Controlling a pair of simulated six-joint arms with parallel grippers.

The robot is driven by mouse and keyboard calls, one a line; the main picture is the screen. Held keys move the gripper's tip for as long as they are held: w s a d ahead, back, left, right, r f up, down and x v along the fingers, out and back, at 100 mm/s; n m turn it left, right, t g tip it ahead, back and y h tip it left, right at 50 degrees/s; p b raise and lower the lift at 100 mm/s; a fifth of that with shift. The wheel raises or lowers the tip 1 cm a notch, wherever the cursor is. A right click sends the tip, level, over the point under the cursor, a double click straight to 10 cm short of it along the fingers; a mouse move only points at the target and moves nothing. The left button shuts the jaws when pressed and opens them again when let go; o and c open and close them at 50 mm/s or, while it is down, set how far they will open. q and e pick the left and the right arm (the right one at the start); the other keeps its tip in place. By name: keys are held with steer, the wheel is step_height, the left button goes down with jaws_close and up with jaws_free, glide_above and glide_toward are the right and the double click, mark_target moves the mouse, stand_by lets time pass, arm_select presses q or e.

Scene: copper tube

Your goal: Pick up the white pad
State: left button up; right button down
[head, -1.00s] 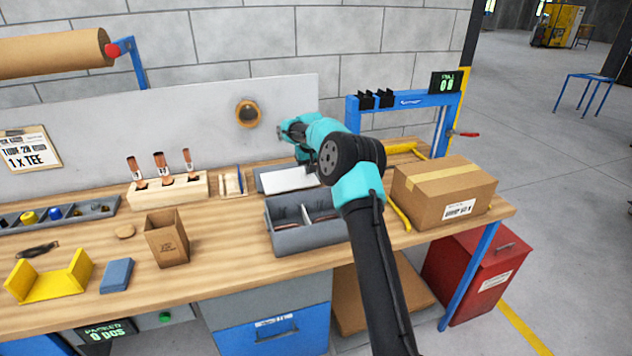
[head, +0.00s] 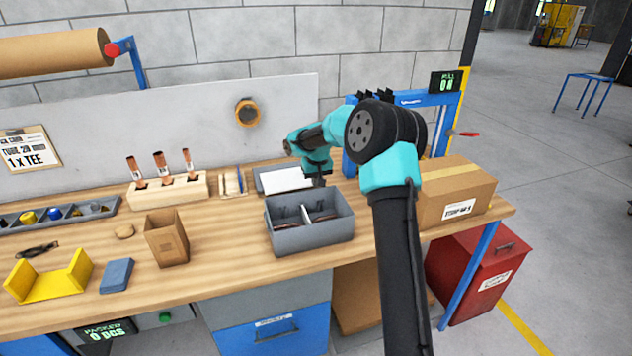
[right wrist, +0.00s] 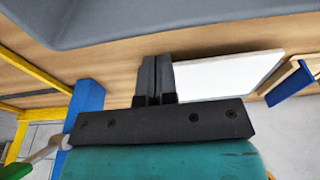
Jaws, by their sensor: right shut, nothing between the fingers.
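The white pad (head: 286,179) lies flat at the back of the bench, behind the grey divided bin. It also shows in the right wrist view (right wrist: 228,76), just to the right of my fingers. My right gripper (head: 318,181) points down at the pad's right end, behind the bin. In the right wrist view its two fingers (right wrist: 157,72) are together with nothing between them. I cannot tell whether the fingers touch the pad's edge. My left gripper is in neither view.
The grey divided bin (head: 309,233) stands in front of the pad, its wall close to my fingers. A wooden block (head: 168,190) with copper-ended tools and a small tray (head: 232,182) are to the left. A cardboard box (head: 458,192) stands right, behind my arm.

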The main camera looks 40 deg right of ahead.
steer(key=c, duration=0.7)
jaws_free()
